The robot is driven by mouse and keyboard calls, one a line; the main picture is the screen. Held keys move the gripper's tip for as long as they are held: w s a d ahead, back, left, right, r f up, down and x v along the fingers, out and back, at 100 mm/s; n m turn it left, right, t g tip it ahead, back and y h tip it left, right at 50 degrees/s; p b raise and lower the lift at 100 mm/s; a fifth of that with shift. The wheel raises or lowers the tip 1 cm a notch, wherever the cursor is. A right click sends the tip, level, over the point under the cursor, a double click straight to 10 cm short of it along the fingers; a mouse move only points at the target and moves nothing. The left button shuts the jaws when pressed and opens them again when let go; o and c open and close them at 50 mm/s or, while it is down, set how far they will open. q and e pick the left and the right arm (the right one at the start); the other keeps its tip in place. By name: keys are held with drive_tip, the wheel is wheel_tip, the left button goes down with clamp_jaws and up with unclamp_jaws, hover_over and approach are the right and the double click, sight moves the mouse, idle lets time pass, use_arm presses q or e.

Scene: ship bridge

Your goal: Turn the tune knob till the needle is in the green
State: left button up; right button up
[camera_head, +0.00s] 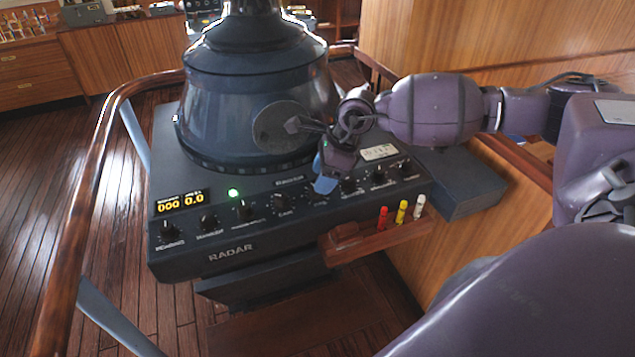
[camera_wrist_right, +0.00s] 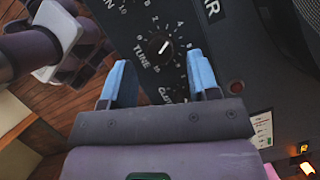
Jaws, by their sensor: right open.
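The tune knob (camera_wrist_right: 165,47) is a small black knob with a white pointer line and a numbered dial, labelled TUNE in the right wrist view. My right gripper (camera_wrist_right: 158,68) is open, its blue fingertips apart on either side of the knob in that picture; I cannot tell whether they touch it. In the head view the right gripper (camera_head: 324,180) is low over the radar panel's knob row and largely hides this knob. A pale rectangular meter (camera_head: 379,152) sits on the panel behind and right of the gripper; its needle is too small to read. My left gripper is out of view.
The radar console (camera_head: 232,264) has several other knobs close on both sides. A large dark hood (camera_head: 235,95) rises behind the gripper. A wooden holder (camera_head: 345,247) with red, yellow and white markers juts from the front right. A wooden rail (camera_head: 85,180) curves along the left.

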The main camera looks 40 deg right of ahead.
drive_tip(key=shift+x, duration=1.5)
drive_tip(key=c, duration=0.9)
